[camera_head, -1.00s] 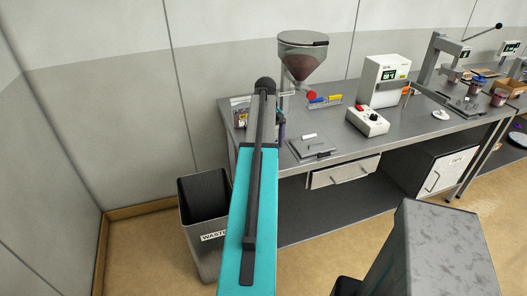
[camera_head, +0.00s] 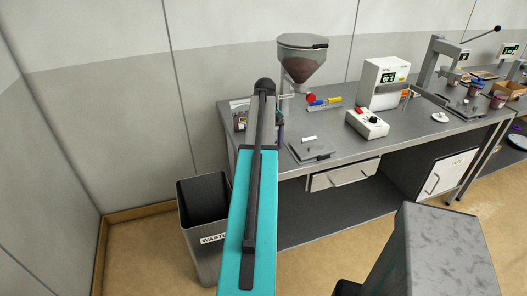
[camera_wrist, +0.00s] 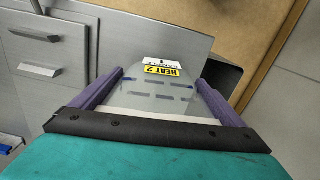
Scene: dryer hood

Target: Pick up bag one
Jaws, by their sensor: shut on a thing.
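In the wrist view, a clear bag (camera_wrist: 150,92) with a yellow "HEAT 2" label and a white label marked 1 lies between the purple fingers of my gripper (camera_wrist: 160,80). My gripper is shut on this bag. The bag's lower edge is hidden behind the dark gripper body. In the head view, my arm hides most of my gripper; only a bit of a purple finger (camera_head: 281,122) shows at the bench's left end. I cannot tell whether the bag touches the bench.
Small labelled items (camera_head: 239,116) sit at the left end of the grey bench (camera_head: 350,150). A hopper (camera_head: 302,60) and a flat grey plate (camera_head: 311,149) are close to my arm. A control box (camera_head: 367,123) stands further right. A waste bin (camera_head: 205,205) stands left of the bench.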

